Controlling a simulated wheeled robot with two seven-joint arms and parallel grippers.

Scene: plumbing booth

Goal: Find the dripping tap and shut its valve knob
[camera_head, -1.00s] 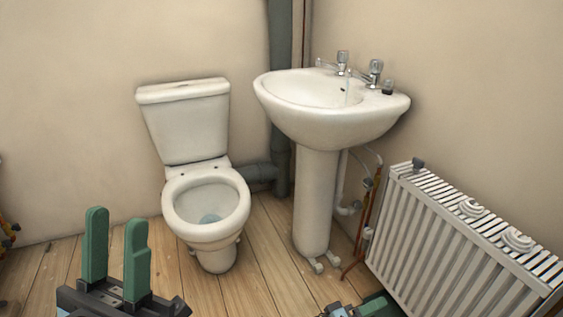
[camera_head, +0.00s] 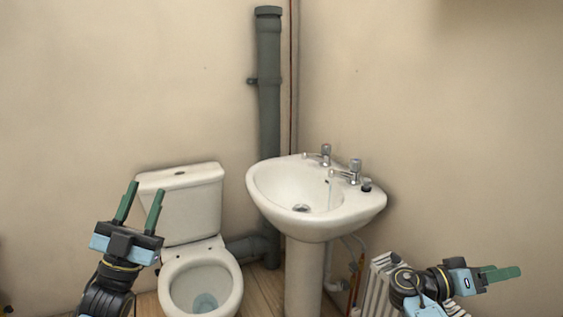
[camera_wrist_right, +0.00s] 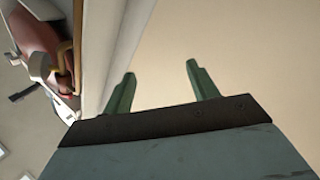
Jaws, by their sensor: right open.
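A white pedestal sink (camera_head: 350,212) stands in the corner, with two chrome taps on its back rim. The left tap (camera_head: 324,154) shows no clear stream. Below the spout of the right tap (camera_head: 353,172) a thin, pale line runs into the bowl, looking like water. My left gripper (camera_head: 147,188) is raised in front of the toilet, left of the sink, open and empty. My right gripper (camera_head: 512,272) is right of the sink, pointing right, away from the taps. In the right wrist view its fingers (camera_wrist_right: 160,75) are apart with nothing between them.
A small dark-and-grey item (camera_head: 366,185) sits on the sink rim beside the right tap. A white toilet (camera_head: 192,207) stands left of the sink. A grey pipe (camera_head: 269,95) rises in the corner. A white radiator (camera_head: 376,283) is under my right arm. Space above the sink is clear.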

